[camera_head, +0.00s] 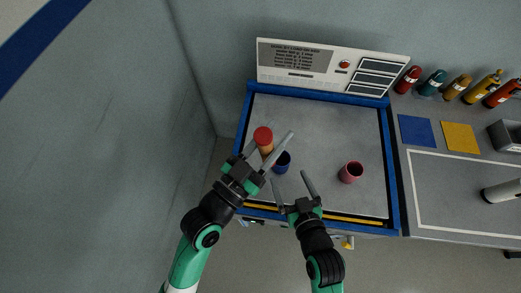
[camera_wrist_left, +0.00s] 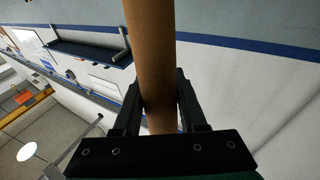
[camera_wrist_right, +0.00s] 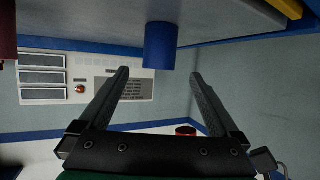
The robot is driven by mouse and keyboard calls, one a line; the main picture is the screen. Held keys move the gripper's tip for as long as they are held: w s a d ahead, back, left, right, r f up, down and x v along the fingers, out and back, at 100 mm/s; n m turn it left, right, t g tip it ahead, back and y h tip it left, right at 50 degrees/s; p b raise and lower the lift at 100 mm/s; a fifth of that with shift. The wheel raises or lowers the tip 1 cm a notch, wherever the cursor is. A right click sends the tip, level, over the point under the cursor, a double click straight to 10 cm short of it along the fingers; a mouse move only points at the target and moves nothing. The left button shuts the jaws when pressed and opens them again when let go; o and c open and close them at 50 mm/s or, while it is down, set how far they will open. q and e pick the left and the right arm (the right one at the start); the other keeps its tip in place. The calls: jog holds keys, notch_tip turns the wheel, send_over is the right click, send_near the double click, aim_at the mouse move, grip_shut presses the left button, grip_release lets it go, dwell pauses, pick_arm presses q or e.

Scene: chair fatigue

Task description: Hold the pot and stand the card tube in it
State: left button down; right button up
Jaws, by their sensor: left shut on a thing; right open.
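My left gripper (camera_head: 270,151) is shut on the brown card tube (camera_head: 267,149), which has a red top end and stands roughly upright. The tube also fills the middle of the left wrist view (camera_wrist_left: 152,60). A dark blue pot (camera_head: 283,163) stands on the grey work surface just right of the tube, partly behind my left gripper's finger. My right gripper (camera_head: 293,190) is open and empty in front of the blue pot. In the right wrist view the blue pot (camera_wrist_right: 160,45) lies ahead, between the open fingers and apart from them.
A red pot (camera_head: 351,172) stands to the right on the blue-edged surface (camera_head: 320,115). A white panel (camera_head: 300,60) with a red button closes the back. Several bottles (camera_head: 433,82), blue and yellow squares and a grey bin sit on the right bench. The surface's back half is clear.

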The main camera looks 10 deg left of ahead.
aim_at(281, 163)
jog(key=shift+w, duration=0.1)
jog(key=shift+f, duration=0.1)
pick_arm(q)
jog(key=w+m+g+h, duration=0.1)
jog(key=h, duration=0.1)
jog(key=w+d+m+g+h, duration=0.1)
jog(key=m+h, duration=0.1)
jog(key=h, duration=0.1)
jog(key=w+d+m+g+h, duration=0.1)
jog(key=w+g+h, duration=0.1)
jog(key=h, duration=0.1)
jog(key=shift+f+m, duration=0.15)
jog(key=shift+m, duration=0.25)
pick_arm(e)
jog(key=x, duration=1.1)
jog(key=shift+w+a+f, duration=0.2)
jog(key=shift+w, duration=0.1)
jog(key=shift+c, duration=0.3)
